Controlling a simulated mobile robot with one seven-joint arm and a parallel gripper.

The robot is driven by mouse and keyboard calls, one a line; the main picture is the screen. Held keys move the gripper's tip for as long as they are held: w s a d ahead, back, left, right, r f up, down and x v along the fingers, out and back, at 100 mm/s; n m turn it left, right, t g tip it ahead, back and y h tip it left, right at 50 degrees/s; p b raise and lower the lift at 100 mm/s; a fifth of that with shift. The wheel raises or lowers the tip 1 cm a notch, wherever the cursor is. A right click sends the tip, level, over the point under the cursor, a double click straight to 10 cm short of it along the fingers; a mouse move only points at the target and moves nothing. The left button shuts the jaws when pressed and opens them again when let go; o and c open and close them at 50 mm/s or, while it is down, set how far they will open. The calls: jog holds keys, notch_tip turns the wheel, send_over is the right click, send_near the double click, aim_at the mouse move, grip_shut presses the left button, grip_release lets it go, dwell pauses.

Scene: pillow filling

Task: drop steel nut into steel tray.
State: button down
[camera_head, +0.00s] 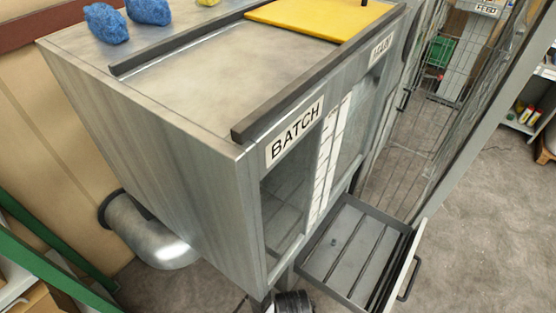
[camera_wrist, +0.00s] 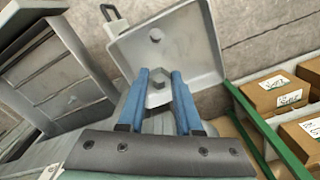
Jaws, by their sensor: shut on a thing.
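In the wrist view my gripper (camera_wrist: 159,73) has two blue fingers, shut on a grey hexagonal steel nut (camera_wrist: 158,85) between their tips. Beyond the fingertips is a shallow light-grey steel tray (camera_wrist: 196,48) with a raised rim and a tab handle at its upper left. The held nut appears in front of the tray floor; its height above it cannot be told. A second small grey hexagonal piece (camera_wrist: 155,35) shows on the tray floor, farther up. The head view shows neither my gripper nor this tray clearly.
In the head view a metal cabinet labelled BATCH (camera_head: 150,140) stands centre, with an open slatted drawer (camera_head: 345,262) at lower right. Blue lumps (camera_head: 148,10) and a yellow panel (camera_head: 318,15) lie on top. In the wrist view, cardboard boxes (camera_wrist: 272,92) sit on a green-framed shelf.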

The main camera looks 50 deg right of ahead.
notch_tip(320, 180, down, 5)
jog(key=b, duration=0.4)
jog(key=shift+r, duration=0.1)
jog(key=c, duration=0.5)
grip_release()
notch_tip(320, 180, up, 13)
jog(key=shift+p, duration=0.5)
